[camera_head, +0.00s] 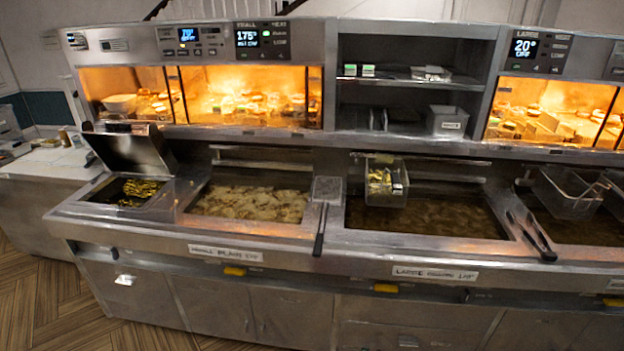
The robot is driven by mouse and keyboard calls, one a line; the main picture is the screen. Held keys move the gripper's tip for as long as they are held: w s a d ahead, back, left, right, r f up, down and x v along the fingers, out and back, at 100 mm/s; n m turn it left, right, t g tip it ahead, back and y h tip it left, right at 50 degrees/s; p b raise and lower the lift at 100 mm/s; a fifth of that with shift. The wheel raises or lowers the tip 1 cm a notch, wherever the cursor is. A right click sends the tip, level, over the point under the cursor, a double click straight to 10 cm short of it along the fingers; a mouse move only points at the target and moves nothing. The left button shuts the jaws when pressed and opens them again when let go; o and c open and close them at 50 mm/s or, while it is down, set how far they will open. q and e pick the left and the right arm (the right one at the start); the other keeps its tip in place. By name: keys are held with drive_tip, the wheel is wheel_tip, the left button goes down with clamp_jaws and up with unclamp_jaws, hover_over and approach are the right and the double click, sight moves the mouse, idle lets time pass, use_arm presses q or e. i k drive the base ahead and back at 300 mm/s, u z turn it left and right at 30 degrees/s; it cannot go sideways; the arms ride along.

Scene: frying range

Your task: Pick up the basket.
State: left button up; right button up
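A wire fry basket (386,183) with yellow food in it hangs at the back left of the middle oil vat (440,217), above the dark oil. More wire baskets (569,192) stand at the far right over the right vat, the outermost one cut by the frame edge. Neither of my grippers shows in the head view, so I cannot see their state or where they are relative to the baskets.
A flat skimmer (327,190) lies between the left and middle vats, its handle toward the front. Black tongs (531,236) rest between the middle and right vats. A raised metal lid (131,150) stands at the left. Heated glass cabinets (250,97) line the back.

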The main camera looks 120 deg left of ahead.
sight(387, 181)
drive_tip(key=u, duration=3.55)
drive_tip(key=k, duration=0.4)
drive_tip(key=z, duration=1.45)
drive_tip(key=i, duration=1.45)
drive_tip(key=u, duration=0.9)
drive_tip(key=i, duration=0.5)
drive_tip(key=u, duration=0.5)
drive_tip(key=k, duration=0.5)
drive_tip(key=z, duration=0.4)
